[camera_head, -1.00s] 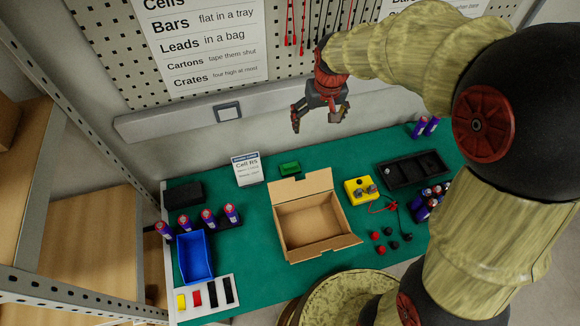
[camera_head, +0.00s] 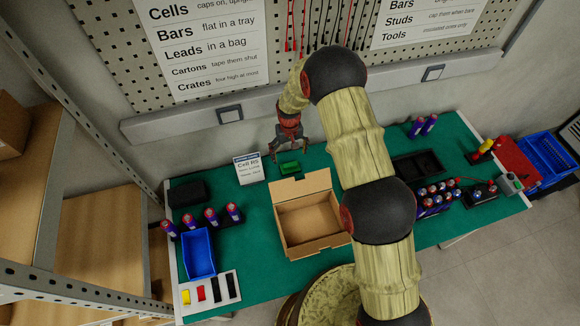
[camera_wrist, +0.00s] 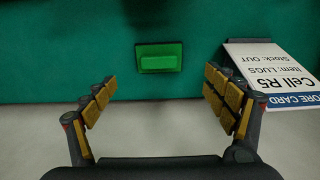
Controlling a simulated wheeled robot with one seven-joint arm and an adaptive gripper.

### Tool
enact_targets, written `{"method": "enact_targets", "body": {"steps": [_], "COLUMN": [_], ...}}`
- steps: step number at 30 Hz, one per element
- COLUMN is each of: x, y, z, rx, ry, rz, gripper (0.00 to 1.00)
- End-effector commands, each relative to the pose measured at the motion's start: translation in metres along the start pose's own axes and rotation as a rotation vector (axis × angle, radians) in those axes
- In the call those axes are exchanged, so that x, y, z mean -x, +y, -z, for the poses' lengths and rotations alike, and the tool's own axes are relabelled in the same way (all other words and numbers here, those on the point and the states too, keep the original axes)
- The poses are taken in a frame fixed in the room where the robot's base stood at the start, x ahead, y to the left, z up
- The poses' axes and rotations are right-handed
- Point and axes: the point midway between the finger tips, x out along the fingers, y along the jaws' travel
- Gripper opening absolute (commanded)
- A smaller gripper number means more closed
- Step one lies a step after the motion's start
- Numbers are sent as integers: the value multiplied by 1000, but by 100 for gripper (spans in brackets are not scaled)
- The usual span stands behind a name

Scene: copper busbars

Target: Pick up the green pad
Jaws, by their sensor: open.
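The green pad (camera_head: 290,168) lies on the green table mat behind the open cardboard box. In the wrist view the green pad (camera_wrist: 160,57) is a small bright green block, ahead of the gap between my fingers and about centred. My gripper (camera_head: 289,156) is above the back of the table, close to the pad in the head view. In the wrist view my gripper (camera_wrist: 160,95) is open, with its yellow-padded fingers wide apart and nothing between them. It appears apart from the pad.
A white store card (camera_head: 248,168) stands just left of the pad; it also shows at the right in the wrist view (camera_wrist: 275,70). The cardboard box (camera_head: 310,222) is in front. A blue bin (camera_head: 198,254) and several cells (camera_head: 210,217) are at left. The wall is close behind.

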Motion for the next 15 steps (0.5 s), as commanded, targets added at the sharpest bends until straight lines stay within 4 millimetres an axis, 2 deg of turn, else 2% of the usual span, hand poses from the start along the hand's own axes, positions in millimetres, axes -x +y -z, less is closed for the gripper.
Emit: {"method": "enact_targets", "body": {"steps": [11,15], "x": [-38,-58], "y": [0,1], "z": [-1,-1], "rx": [0,0], "ry": [-3,-4], "rz": [0,0], "gripper": [86,86]}}
